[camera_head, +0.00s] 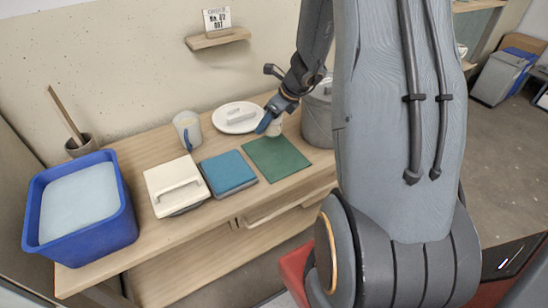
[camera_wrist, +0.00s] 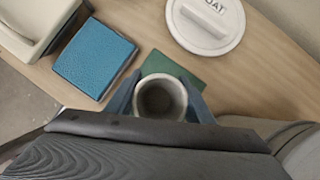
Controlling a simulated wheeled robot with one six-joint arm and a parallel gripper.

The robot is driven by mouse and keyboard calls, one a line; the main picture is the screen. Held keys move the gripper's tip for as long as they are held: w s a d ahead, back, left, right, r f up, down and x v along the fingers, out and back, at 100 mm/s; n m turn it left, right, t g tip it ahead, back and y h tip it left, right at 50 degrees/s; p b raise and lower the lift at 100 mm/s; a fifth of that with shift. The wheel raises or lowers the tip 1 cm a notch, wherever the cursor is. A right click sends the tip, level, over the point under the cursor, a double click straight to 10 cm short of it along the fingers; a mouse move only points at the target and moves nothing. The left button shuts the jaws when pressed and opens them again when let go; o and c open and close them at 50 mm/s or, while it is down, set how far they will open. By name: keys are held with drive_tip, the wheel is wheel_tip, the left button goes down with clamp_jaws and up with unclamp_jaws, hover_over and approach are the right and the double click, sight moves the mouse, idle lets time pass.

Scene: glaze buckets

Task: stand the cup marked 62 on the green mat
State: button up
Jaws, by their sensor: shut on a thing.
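My gripper (camera_head: 272,120) is shut on a pale grey cup (camera_head: 275,128). In the wrist view the cup (camera_wrist: 161,96) sits between the two blue fingers of my gripper (camera_wrist: 162,100), with its open mouth toward the camera, and looks empty. No number can be read on it. The green mat (camera_head: 276,160) lies flat on the bench, and the cup is at its back edge in the head view. In the wrist view the mat (camera_wrist: 180,68) shows behind and around the cup. I cannot tell whether the cup touches it.
A blue pad (camera_head: 228,173) lies left of the mat, beside a white lidded container (camera_head: 176,186) and a blue tub (camera_head: 80,205). A white round lid (camera_head: 238,117) lies behind the mat. A white jug (camera_head: 187,130) and a grey bucket (camera_head: 318,115) stand nearby.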

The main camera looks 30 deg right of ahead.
drive_tip(key=shift+d+m, duration=0.35)
drive_tip(key=shift+m, duration=0.05)
wheel_tip(320, 180, down, 10)
drive_tip(key=shift+d+r+b, duration=0.1)
drive_tip(key=shift+d+b, duration=0.05)
drive_tip(key=shift+b, duration=0.8)
drive_tip(key=shift+f, duration=0.2)
drive_tip(key=o, duration=1.5)
drive_tip(key=shift+s, duration=0.1)
